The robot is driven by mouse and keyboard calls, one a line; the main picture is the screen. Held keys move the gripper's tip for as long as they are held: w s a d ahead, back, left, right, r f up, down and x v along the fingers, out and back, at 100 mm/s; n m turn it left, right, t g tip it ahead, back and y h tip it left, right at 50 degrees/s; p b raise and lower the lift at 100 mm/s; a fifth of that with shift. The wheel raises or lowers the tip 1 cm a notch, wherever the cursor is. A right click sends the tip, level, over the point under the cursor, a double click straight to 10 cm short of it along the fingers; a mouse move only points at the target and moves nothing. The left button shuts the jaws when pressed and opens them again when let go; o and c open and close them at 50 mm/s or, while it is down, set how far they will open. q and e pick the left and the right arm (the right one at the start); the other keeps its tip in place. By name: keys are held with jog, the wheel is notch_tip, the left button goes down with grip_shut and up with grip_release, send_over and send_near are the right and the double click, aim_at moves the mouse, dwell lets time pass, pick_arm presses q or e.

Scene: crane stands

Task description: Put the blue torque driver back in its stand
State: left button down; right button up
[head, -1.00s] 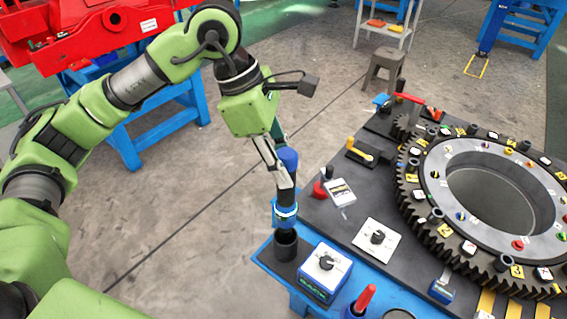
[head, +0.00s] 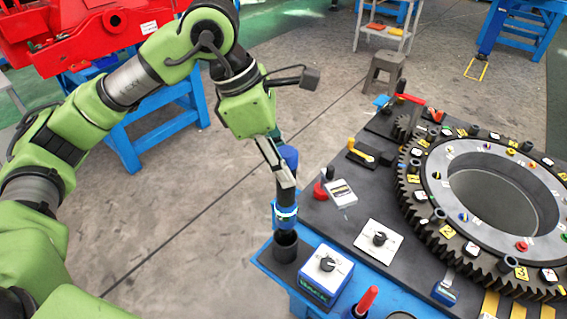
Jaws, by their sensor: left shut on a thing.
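The blue torque driver (head: 285,214) is upright, with a blue top and a blue ring near its lower end. My left gripper (head: 284,182) is shut on it; its fingers cover much of the shaft and part of the top. The stand, a black cup (head: 286,249), is on the dark plate at the near left corner of the table. The driver's lower end is right at the cup's mouth, in line with it. I cannot tell whether the tip is inside. My right gripper is not in view.
A blue and white box with a black knob (head: 327,265) stands just right of the cup. A red-handled tool (head: 366,299) is nearer. A white plate with a knob (head: 379,239) and a large gear ring (head: 437,228) are further right. Open floor is on the left.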

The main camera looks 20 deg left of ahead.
aim_at(283, 197)
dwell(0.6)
pick_arm(q)
jog(key=shift+f+b, duration=4.6)
jog(key=c, duration=1.5)
grip_release()
jog(key=shift+s, duration=0.1)
jog(key=shift+p+v, duration=1.35)
jog(key=shift+v, duration=1.15)
